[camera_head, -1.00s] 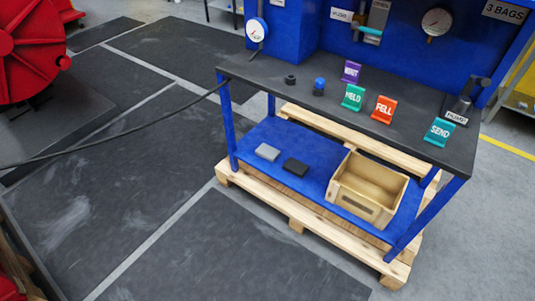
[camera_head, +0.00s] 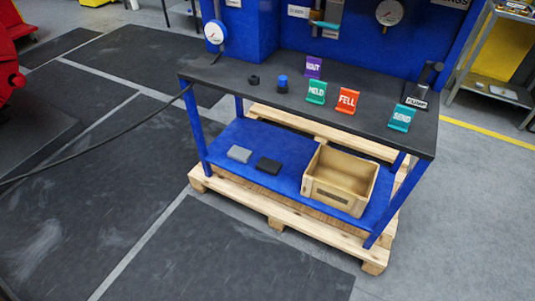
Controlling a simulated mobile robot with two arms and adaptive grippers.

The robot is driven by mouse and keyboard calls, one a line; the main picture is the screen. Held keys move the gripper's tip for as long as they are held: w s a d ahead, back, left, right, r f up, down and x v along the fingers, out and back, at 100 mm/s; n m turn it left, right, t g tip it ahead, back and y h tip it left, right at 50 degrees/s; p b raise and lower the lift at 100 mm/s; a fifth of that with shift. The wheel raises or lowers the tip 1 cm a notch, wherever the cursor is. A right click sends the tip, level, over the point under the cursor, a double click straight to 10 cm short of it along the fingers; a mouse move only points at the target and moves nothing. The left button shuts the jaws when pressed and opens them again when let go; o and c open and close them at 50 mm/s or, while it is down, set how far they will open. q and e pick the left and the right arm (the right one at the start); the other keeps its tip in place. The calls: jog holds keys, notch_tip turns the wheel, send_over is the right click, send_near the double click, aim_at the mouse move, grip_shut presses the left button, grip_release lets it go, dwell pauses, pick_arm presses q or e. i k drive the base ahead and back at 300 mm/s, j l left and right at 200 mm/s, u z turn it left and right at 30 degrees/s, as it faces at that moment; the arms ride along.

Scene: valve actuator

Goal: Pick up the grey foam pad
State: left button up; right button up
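The grey foam pad (camera_head: 239,154) is a small flat block lying on the blue lower shelf (camera_head: 235,131) of the workbench, towards the shelf's left end. A similar black pad (camera_head: 268,165) lies just to its right, with a small gap between them. Nothing covers the grey pad. Neither of my grippers shows in the head view.
An open wooden box (camera_head: 340,181) stands on the shelf's right part. The dark bench top (camera_head: 222,71) overhangs the shelf and carries labelled stands, such as the red one (camera_head: 347,101). A wooden pallet (camera_head: 273,220) lies underneath. A black hose (camera_head: 110,130) hangs left. The floor in front is clear.

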aim_at(241, 155)
jog(key=i+j+z, duration=0.15)
jog(key=z, duration=0.25)
jog(key=i+j+z, duration=0.1)
jog(key=j+z, duration=0.7)
jog(key=i+j+z, duration=0.1)
jog(key=j+z, duration=0.3)
jog(key=l, duration=0.1)
